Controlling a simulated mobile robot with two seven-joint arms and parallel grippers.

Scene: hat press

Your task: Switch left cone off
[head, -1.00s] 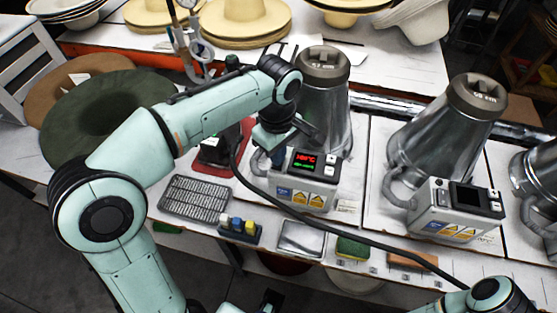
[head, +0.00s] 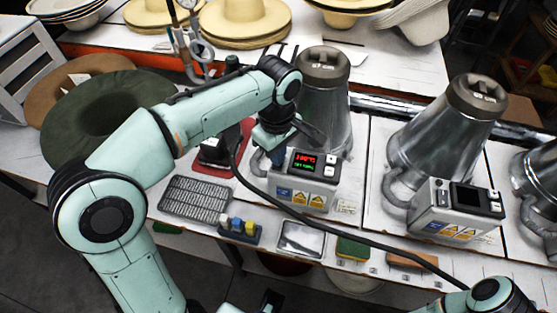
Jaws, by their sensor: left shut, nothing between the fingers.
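The left cone (head: 326,98) is a grey metal cone with a dark top, standing upright on the bench. Its control box (head: 305,178) sits in front of it, with a lit display (head: 304,162) of red and green characters and light buttons beside it. My left gripper (head: 282,152) is shut and empty, at the left rear side of the control box. The arm partly hides its fingertips, and I cannot tell whether they touch the box. My right gripper is not in view; part of my right arm (head: 488,294) shows at the lower right.
A second cone (head: 447,120) with a dark-screened control box (head: 455,206) stands to the right, and a third (head: 540,170) at the right edge. A dark cable crosses the front. A metal grate (head: 196,195), a small tray (head: 301,238) and a green sponge (head: 353,247) lie near the front edge.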

